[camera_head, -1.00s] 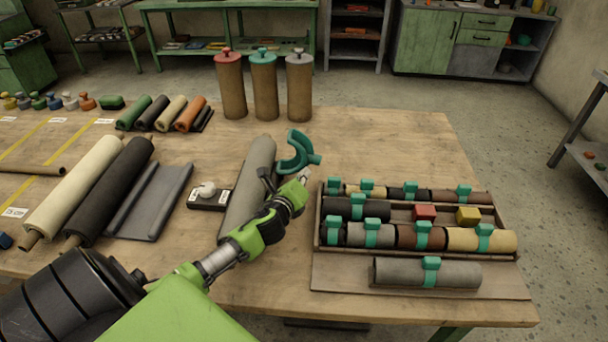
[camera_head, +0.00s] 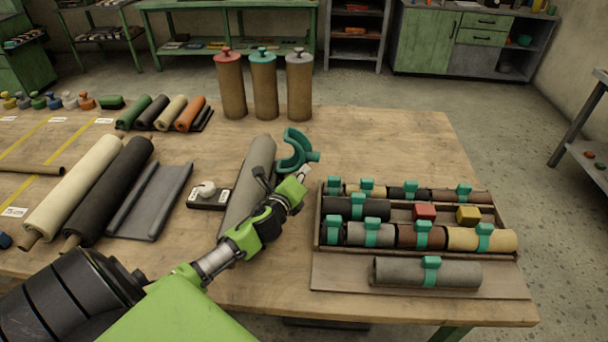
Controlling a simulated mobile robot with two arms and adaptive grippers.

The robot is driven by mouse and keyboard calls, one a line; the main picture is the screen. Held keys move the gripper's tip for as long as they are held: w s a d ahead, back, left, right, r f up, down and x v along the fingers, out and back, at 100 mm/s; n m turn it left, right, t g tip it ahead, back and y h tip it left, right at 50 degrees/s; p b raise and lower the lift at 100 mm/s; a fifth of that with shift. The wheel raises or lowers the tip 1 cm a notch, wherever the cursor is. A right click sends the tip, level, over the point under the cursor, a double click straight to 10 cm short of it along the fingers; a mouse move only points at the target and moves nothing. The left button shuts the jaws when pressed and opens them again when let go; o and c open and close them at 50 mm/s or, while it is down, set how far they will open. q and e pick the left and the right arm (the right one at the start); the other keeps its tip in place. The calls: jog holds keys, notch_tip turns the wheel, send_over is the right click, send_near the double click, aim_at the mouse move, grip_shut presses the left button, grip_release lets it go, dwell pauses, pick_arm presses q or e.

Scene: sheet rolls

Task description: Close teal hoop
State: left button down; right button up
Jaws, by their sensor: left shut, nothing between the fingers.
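The teal hoop (camera_head: 302,149) stands on the table as an open C-shape, its gap facing left toward the grey roll. The grey sheet roll (camera_head: 249,185) lies beside it, slanting away from me, partly hidden by my left arm. My left gripper (camera_head: 303,172) is shut and empty, with its fingertips just in front of the hoop's lower right part. I cannot tell whether they touch it. My right gripper is not in view.
A wooden tray (camera_head: 316,236) with several teal-banded rolls, a red block (camera_head: 425,212) and a yellow block (camera_head: 468,215) stands right. A banded grey roll (camera_head: 400,272) lies in front. Three brown cylinders (camera_head: 265,92) stand behind. The table's back right is clear.

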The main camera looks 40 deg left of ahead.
aim_at(299, 160)
pick_arm(q)
jog(key=shift+s+a+r+n+t, duration=0.2)
jog(key=shift+a+r+n+t, duration=0.15)
jog(key=shift+r+n, duration=0.3)
jog(key=shift+s+a+r, duration=0.15)
jog(key=shift+a+r, duration=0.15)
jog(key=shift+r, duration=0.3)
jog(key=shift+s+a+r+n+p, duration=0.2)
jog(key=shift+n+p, duration=0.1)
jog(key=shift+n, duration=0.25)
jog(key=shift+a+r+t, duration=0.2)
jog(key=shift+r+t, duration=0.05)
jog(key=shift+r, duration=0.05)
jog(key=shift+s+a+r+p, duration=0.3)
jog(key=shift+s+a+p, duration=0.15)
jog(key=shift+a, duration=0.2)
jog(key=shift+s+a+r+p, duration=0.3)
jog(key=shift+s+a+p, duration=0.15)
jog(key=shift+a, duration=0.15)
jog(key=shift+s+a+r+p, duration=0.35)
jog(key=shift+a+p, duration=0.1)
jog(key=shift+a, duration=0.3)
jog(key=shift+s, duration=0.15)
